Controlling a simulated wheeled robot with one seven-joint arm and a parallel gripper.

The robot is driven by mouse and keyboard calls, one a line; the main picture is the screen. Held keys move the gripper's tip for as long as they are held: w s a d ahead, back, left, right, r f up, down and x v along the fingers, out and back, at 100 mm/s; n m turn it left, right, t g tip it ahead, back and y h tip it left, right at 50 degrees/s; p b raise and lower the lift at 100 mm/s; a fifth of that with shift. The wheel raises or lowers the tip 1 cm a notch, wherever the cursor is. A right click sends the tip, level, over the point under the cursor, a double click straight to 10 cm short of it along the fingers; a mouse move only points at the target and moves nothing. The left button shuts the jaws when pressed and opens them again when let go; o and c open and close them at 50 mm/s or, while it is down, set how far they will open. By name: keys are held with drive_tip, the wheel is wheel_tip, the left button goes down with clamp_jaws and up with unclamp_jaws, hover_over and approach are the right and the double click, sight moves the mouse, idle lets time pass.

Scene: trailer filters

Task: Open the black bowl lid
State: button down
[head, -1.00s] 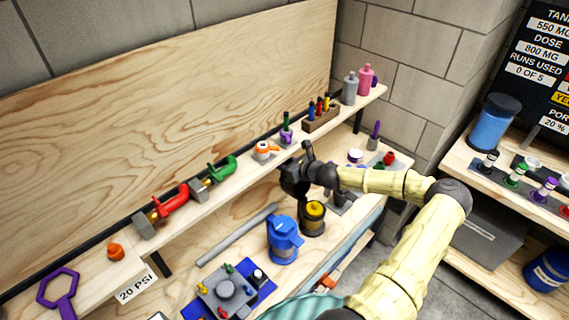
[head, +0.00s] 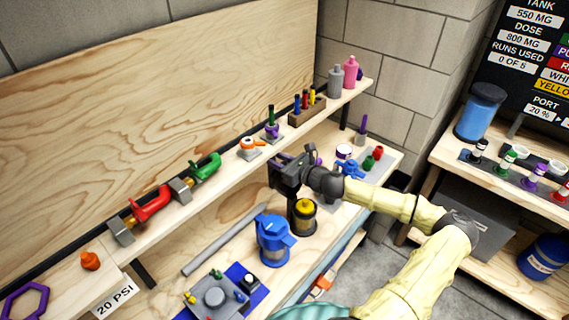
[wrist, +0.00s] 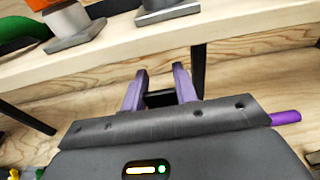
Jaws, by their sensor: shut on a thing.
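The black bowl (head: 303,219) stands upright on the lower bench. Its top is open and a yellow filter (head: 304,206) shows inside. My gripper (head: 276,174) is raised above and slightly left of the black bowl, apart from it. In the wrist view my gripper's purple fingers (wrist: 160,80) are spaced apart, with a dark bar-like piece (wrist: 160,98) between them. It looks like part of the black bowl lid, but most of it is hidden.
A blue bowl (head: 275,240) stands just left of the black bowl. A grey rod (head: 225,240) lies behind it. The upper shelf (head: 215,183), with red and green clamps, runs close behind my gripper. Small coloured parts stand at the bench's right end.

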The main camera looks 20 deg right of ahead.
drive_tip(key=shift+v, duration=0.8)
drive_tip(key=shift+r, duration=0.2)
drive_tip(key=c, duration=1.1)
unclamp_jaws()
drive_tip(key=shift+s, duration=0.1)
drive_tip(key=b+v, duration=0.3)
drive_tip(key=v, duration=1.4)
drive_tip(key=shift+s+a, duration=0.1)
drive_tip(key=shift+s, duration=0.05)
